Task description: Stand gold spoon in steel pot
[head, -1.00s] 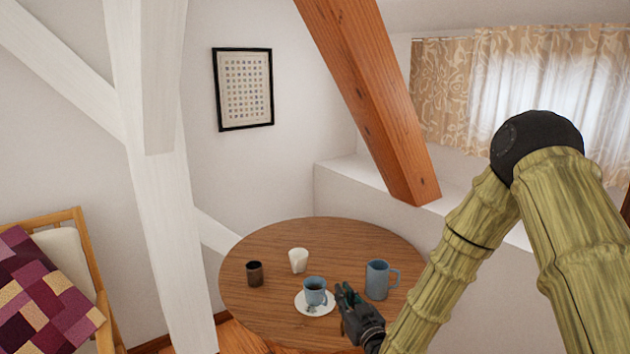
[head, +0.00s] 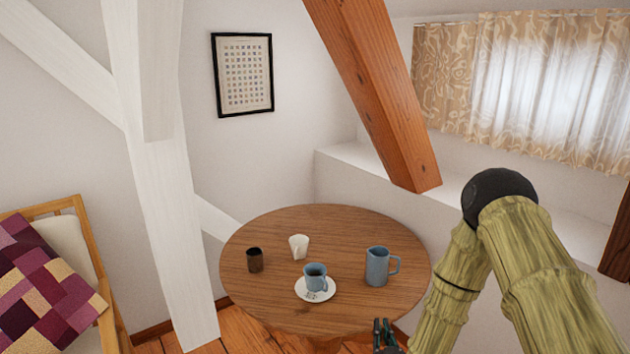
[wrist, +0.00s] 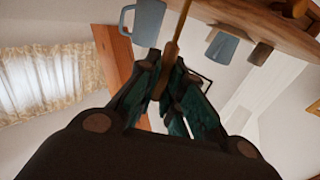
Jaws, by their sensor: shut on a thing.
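My gripper (head: 382,324) is low at the table's front right edge in the head view. In the wrist view my gripper (wrist: 164,62) is shut on a thin gold-brown handle, the gold spoon (wrist: 179,25). The spoon runs out past the fingertips and off the top of the picture, so its far end is hidden. I cannot make out the spoon in the head view. No pot that I can tell to be steel shows in either view.
The round wooden table (head: 345,308) holds a blue jug (head: 377,267), a blue cup (head: 315,280) on a white saucer (head: 302,290), a white cup (head: 298,247) and a dark brown cup (head: 255,260). An orange timber brace (head: 375,95) slants down behind.

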